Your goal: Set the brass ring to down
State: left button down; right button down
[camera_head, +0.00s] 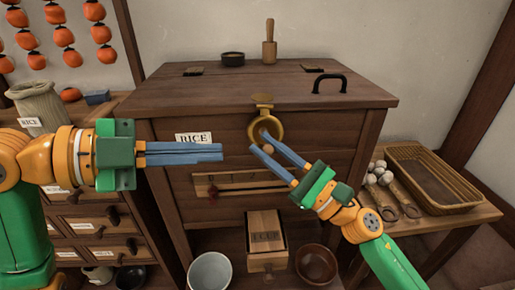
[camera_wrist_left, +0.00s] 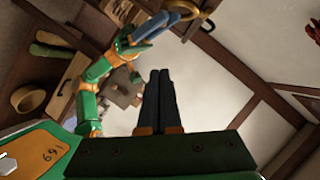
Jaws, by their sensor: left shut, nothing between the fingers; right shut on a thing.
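The brass ring (camera_head: 281,128) hangs below a brass fitting (camera_head: 263,100) on the upper front of a dark wooden chest (camera_head: 330,135). My right gripper (camera_head: 259,141) is shut on the ring at its lower left, its blue fingers reaching up from the lower right and covering part of it. My left gripper (camera_head: 222,152) is shut and empty, level in front of the chest and left of the ring, apart from it. In the left wrist view its dark fingers (camera_wrist_left: 158,72) lie together, and the ring (camera_wrist_left: 208,10) shows at the top edge with the right gripper at it.
A small box (camera_head: 265,227), a grey bowl (camera_head: 210,271) and a brown bowl (camera_head: 316,265) stand below. A wicker tray (camera_head: 432,178) lies on the right table.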

pick_arm(q)
jog(key=w+d+f, duration=0.4)
jog(key=w+d, duration=0.2)
jog(key=d, duration=0.2)
jog(key=shift+d+m, duration=0.25)
jog(key=shift+m, duration=0.15)
